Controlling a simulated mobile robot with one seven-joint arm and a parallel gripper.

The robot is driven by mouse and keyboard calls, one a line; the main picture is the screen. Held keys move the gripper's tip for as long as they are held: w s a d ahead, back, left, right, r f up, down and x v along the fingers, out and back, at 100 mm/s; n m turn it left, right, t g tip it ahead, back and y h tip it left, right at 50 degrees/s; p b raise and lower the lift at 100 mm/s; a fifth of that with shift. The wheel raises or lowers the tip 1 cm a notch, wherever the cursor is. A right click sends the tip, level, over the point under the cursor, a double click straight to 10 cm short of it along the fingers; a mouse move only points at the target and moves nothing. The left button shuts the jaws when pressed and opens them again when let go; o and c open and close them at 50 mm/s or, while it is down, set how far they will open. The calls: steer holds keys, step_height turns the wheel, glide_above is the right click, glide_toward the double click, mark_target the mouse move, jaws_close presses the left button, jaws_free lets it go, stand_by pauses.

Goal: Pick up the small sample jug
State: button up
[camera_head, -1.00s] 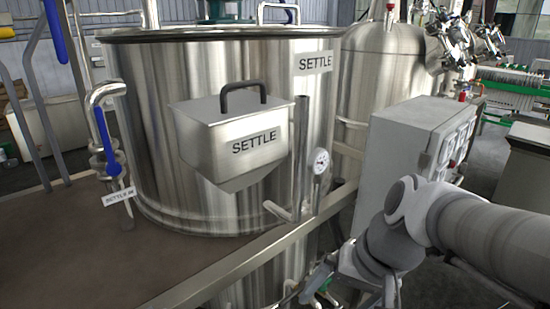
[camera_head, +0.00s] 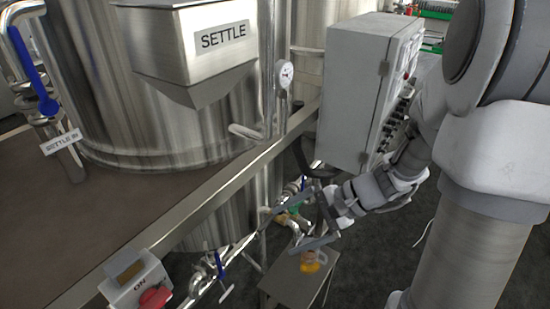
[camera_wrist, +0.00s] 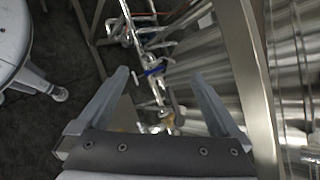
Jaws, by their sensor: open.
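The small sample jug (camera_head: 310,262) is a clear jug with orange-yellow contents. In the head view it stands upright on a small metal stand (camera_head: 290,283) below the big settle tank (camera_head: 185,115). My gripper (camera_head: 284,228) is open and empty, in front of the tank's lower pipework. In the head picture it shows just above and left of the jug, apart from it. In the wrist view my gripper's two fingers (camera_wrist: 160,76) are spread wide with nothing held. A small yellowish shape (camera_wrist: 167,116) shows between them; I cannot tell whether it is the jug.
A brown platform with a metal edge rail (camera_head: 215,187) lies left of the stand. Valves with blue handles (camera_head: 220,265) and pipes crowd its left side. A grey control box (camera_head: 362,92) hangs above. A red-button switch box (camera_head: 140,283) is at lower left. Dark floor lies right.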

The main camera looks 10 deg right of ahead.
steer(key=w+d+f+m+t+y+b, duration=0.1)
steer(key=w+d+f+m+t+b, duration=0.25)
steer(key=f+m, duration=0.4)
steer(key=m+t+h+b, duration=0.5)
steer(key=m+t+h, duration=0.2)
steer(key=m, duration=0.6)
glide_above(315, 255)
steer(key=s+d, duration=0.2)
steer(key=s, duration=0.5)
steer(key=s+d, duration=0.3)
steer(key=s, duration=0.3)
step_height(315, 255, down, 25)
steer(key=b+x, duration=0.1)
steer(key=x, duration=0.4)
steer(key=b+x, duration=0.2)
steer(key=x, duration=0.4)
steer(key=a+b+x, duration=0.1)
steer(key=b+x, duration=0.1)
steer(key=x, duration=0.3)
steer(key=shift+w+a+f, duration=0.1)
steer(key=shift+a+f, duration=0.1)
steer(key=shift+f, duration=0.2)
steer(key=shift+w, duration=0.35)
steer(key=c, duration=1.2)
steer(key=shift+c, duration=0.3)
steer(key=shift+r, duration=0.1)
